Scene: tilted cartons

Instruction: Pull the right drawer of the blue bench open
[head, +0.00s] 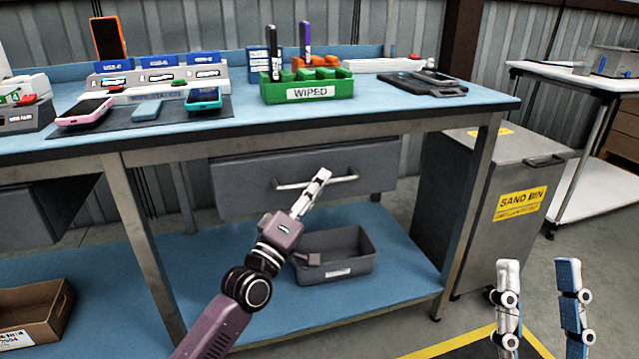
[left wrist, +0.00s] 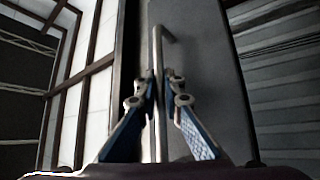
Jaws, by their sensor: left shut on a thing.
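The right drawer (head: 375,165) of the blue bench (head: 230,140) is grey with a long metal bar handle (head: 345,179). Its front looks about level with the bench frame; I cannot tell if it is slightly out. My left gripper (head: 322,177) is at the handle's middle, shut on it. In the left wrist view the handle (left wrist: 158,60) runs between the two fingers (left wrist: 160,85), with the drawer front (left wrist: 200,60) behind. My right gripper (head: 533,265) is at the lower right, its fingers apart, empty and away from the bench.
A grey bin (head: 350,262) stands on the lower shelf under the drawer. A green tray marked WIPED (head: 310,92) and phones sit on the bench top. A grey sand bin (head: 515,215) stands right of the bench. A cardboard box (head: 35,320) is at lower left.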

